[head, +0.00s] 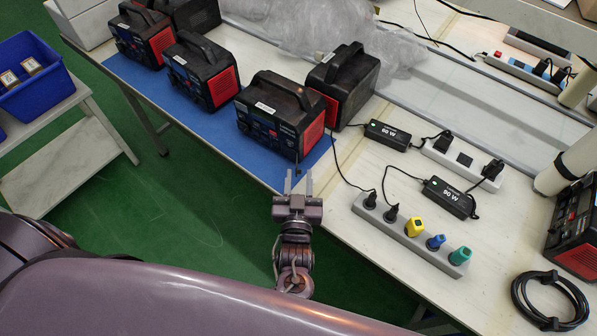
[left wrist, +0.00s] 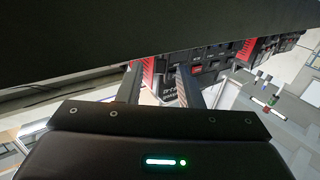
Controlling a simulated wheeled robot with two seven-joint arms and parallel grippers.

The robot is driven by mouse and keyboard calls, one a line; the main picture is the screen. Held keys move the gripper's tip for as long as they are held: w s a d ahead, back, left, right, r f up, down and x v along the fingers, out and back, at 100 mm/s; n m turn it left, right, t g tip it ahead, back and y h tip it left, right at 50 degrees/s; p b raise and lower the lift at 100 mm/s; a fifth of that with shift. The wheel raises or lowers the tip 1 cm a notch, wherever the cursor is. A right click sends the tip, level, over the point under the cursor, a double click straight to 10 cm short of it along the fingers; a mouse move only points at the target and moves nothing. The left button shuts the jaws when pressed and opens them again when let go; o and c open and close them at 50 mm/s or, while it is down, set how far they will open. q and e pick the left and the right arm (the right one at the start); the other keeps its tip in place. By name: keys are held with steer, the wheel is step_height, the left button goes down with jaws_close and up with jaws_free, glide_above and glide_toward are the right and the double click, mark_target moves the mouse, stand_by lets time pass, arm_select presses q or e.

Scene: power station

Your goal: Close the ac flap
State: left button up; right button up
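The nearest black-and-red power station (head: 272,118) stands on a blue mat near the front edge of the table. Its front faces my left gripper. My left gripper (head: 298,176) is just in front of its lower right corner, fingers apart and pointing at it. A small dark piece shows between the fingertips and the station; I cannot tell if it is the ac flap. In the left wrist view, the two fingers (left wrist: 162,80) are apart before a dark panel with red parts (left wrist: 200,70). A large black surface fills the top. My right gripper is not in view.
More power stations (head: 202,72) stand along the blue mat (head: 210,125). Right of the gripper are a power strip (head: 405,236) with coloured plugs, black adapters (head: 449,197) and a coiled cable (head: 548,300). A blue bin (head: 32,75) is at far left. Green floor lies below.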

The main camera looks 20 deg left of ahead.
arm_select(q)
steer(key=shift+w+a, duration=0.15)
steer(key=shift+w, duration=0.4)
jaws_close()
